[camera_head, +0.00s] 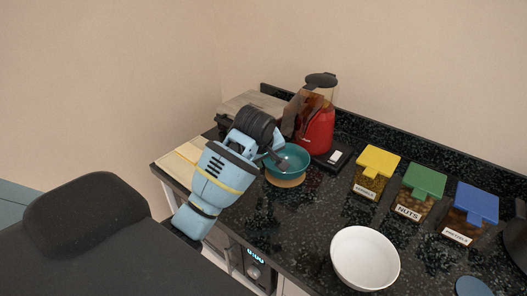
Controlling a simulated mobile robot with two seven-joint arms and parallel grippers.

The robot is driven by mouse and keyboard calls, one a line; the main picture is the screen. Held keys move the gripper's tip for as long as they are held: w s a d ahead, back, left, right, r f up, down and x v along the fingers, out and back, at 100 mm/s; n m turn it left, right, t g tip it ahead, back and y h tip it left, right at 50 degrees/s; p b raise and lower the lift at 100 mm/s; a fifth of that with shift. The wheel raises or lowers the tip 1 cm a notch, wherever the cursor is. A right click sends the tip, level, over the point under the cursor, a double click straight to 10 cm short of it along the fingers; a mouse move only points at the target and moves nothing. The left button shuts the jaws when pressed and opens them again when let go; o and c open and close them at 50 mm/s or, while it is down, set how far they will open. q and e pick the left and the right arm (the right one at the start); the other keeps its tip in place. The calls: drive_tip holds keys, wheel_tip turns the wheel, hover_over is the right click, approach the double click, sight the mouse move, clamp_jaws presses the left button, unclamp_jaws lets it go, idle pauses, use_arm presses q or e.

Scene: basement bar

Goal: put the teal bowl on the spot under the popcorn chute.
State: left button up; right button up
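The teal bowl (294,151) is in front of the red popcorn machine (319,130), whose brown, see-through chute (296,112) is above and behind it. A round tan spot (287,183) shows below the bowl's near side. I cannot tell whether the bowl rests on it or hangs just above. My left gripper (281,160) is at the bowl's left rim, with a dark fingertip over the inside. The other finger is hidden, so its grip on the rim is unclear. My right gripper is not in view.
A white bowl (365,258) stands at the front of the black speckled counter. Jars with yellow (378,160), green (425,180) and blue (476,202) lids stand to the right. A light board (180,158) lies at the left end. Counter between white bowl and machine is clear.

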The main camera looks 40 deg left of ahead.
use_arm(q)
drive_tip(key=v, duration=0.5)
drive_tip(key=shift+s+r, duration=0.2)
drive_tip(key=shift+r, duration=0.15)
